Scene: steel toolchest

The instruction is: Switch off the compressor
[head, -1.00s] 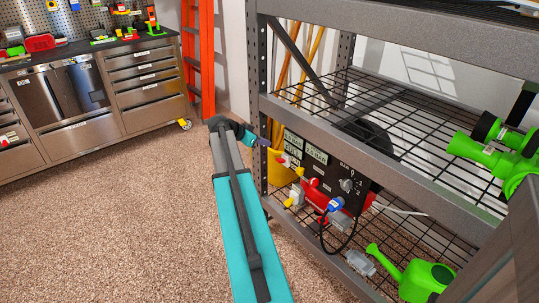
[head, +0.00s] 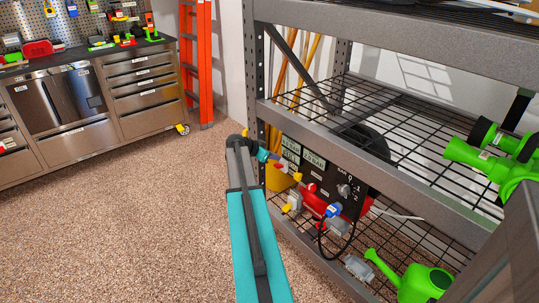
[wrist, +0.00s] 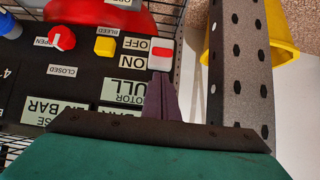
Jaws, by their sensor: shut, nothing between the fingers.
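The compressor's black panel (head: 322,186) faces the aisle on the lower shelf, above its red body (head: 327,207). In the wrist view the panel (wrist: 75,82) appears upside down. Its red-and-white rocker switch (wrist: 160,55) sits beside the OFF label (wrist: 136,44) and ON label (wrist: 133,62). I cannot tell which way the switch is set. My gripper (wrist: 160,80) is shut and empty, its tips close below the switch in the picture; contact is unclear. In the head view my gripper (head: 279,166) is at the panel's left edge and hides the switch area.
A perforated shelf post (wrist: 238,70) stands close beside my gripper, with a yellow bucket (wrist: 280,35) beyond. A red OPEN/CLOSED knob (wrist: 62,39) and yellow BLEED button (wrist: 104,46) are nearby. A green watering can (head: 420,280) sits on the shelf. Open floor (head: 130,220) lies left.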

